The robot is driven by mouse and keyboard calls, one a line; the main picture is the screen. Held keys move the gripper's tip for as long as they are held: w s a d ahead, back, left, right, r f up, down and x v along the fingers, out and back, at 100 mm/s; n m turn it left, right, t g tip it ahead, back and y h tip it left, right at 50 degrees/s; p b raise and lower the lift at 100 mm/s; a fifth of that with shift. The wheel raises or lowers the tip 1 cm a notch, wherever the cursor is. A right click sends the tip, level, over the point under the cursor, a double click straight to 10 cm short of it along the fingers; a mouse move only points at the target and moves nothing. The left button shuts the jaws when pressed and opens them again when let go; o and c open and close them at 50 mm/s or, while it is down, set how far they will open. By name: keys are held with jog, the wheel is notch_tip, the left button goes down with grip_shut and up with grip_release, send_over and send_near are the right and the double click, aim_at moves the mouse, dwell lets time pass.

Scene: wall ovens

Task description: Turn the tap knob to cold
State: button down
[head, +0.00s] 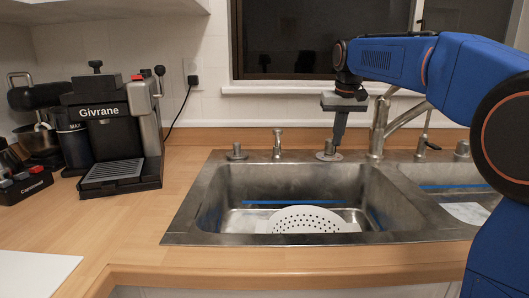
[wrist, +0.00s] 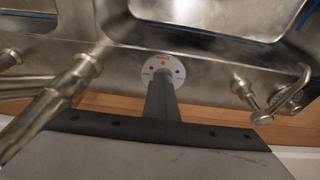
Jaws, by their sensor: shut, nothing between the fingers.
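The tap knob (head: 327,155) is a small metal knob on a round base on the sink's back ledge, left of the tap (head: 378,125). In the wrist view its pale disc (wrist: 149,70) shows a blue dot on the right and reddish marks at the left and top. My gripper (head: 337,146) points down at the knob from above, with its fingers together and nothing between them. In the wrist view the gripper (wrist: 161,88) covers part of the disc. I cannot tell whether the fingertips touch the knob.
The tap spout (wrist: 62,90) and a small dispenser (wrist: 262,103) flank the knob in the wrist view. A white colander (head: 306,219) lies in the sink basin (head: 240,182). A coffee machine (head: 115,130) stands on the left counter. The wall and window sill (head: 270,90) are close behind.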

jog(key=shift+a, duration=0.6)
jog(key=shift+w+a, duration=0.1)
jog(key=shift+a, duration=0.4)
jog(key=shift+s+a, duration=0.1)
jog(key=shift+s, duration=0.1)
jog(key=shift+s, duration=0.2)
jog(key=w+v, duration=0.1)
jog(key=v, duration=0.4)
jog(key=shift+r, duration=0.55)
jog(key=shift+w, duration=0.1)
jog(key=shift+w+d+f, duration=0.1)
jog(key=shift+d+f, duration=0.4)
jog(key=shift+f, duration=0.5)
jog(key=shift+w+d+f, duration=0.1)
jog(key=shift+d+f, duration=0.35)
jog(key=shift+f, duration=0.55)
jog(key=shift+w+d+f, duration=0.1)
jog(key=shift+d+f, duration=0.4)
jog(key=shift+f, duration=0.55)
